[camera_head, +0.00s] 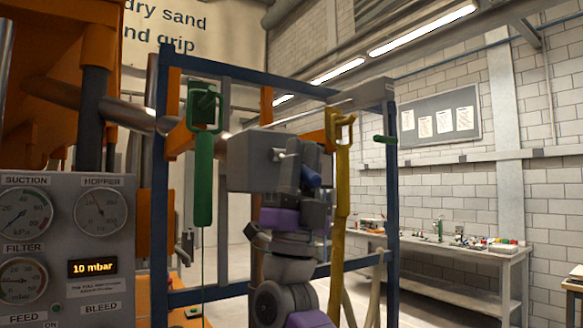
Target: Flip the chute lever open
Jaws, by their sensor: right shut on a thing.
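My right arm rises from the bottom centre, with grey and purple links. My right gripper (306,188) is at its top, dark and seen from behind, against a grey box-shaped body (252,163) inside the blue frame. It is shut on a part there that I take for the chute lever. The fingertips and most of that part are hidden, so its angle cannot be told. A short pale stub (281,155) shows on the grey body. My left gripper is not in view.
A green handle (203,190) hangs left of the gripper, and a yellow handle (342,185) hangs close on its right. Blue frame posts (160,200) stand on both sides. A gauge panel (105,285) stands at left. A workbench (450,250) is at the back right.

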